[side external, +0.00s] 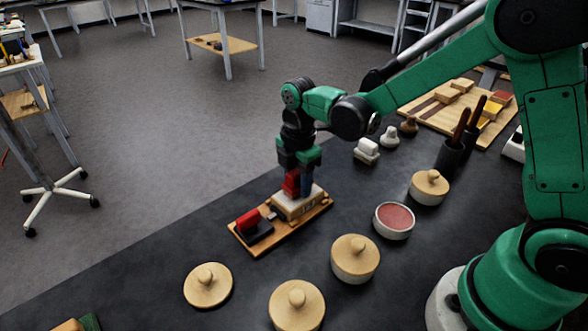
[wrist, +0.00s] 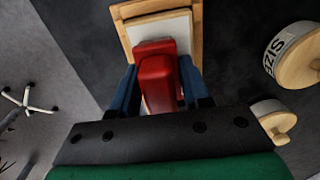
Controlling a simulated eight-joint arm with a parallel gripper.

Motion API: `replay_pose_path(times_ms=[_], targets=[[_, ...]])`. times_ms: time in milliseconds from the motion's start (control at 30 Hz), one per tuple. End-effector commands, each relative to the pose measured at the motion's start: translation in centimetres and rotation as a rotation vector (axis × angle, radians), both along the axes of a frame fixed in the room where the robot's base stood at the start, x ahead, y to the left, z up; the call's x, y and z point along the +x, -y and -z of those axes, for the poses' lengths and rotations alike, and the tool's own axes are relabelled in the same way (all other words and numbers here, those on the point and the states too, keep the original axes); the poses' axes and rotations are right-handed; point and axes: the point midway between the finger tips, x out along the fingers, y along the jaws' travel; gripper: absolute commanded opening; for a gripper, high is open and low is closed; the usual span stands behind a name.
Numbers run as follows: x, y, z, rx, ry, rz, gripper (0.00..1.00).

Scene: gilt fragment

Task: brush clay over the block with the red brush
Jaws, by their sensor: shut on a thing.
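My gripper (side external: 298,180) points down and is shut on a red brush (wrist: 157,80), whose red body stands between the blue fingers in the wrist view. The brush (side external: 291,183) is over the block (side external: 300,205), which has a pale top and wooden sides and lies on a small wooden board (side external: 261,247). In the wrist view the block (wrist: 125,35) shows a white top behind the brush. The brush's lower end is hidden, so I cannot tell whether it touches. An open round pot (side external: 394,219) holds reddish-pink material, likely the clay.
A second red-handled tool (side external: 248,221) rests on the board's left end. Lidded pots (side external: 355,260) (side external: 297,307) (side external: 429,188) stand nearby; a loose lid (side external: 208,285) lies in front. A dark holder (side external: 449,157) with tools stands at right. The dark tabletop has free room between them.

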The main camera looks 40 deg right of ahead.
Motion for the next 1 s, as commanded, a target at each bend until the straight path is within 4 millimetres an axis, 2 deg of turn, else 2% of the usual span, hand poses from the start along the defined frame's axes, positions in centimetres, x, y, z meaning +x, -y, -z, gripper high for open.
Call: replay_pose_path(times_ms=[567,1000], targets=[[0.0,-5.1,0.1,0.0,0.0,-0.002,0.0],[0.0,-0.8,0.1,0.0,0.0,0.003,0.0]])
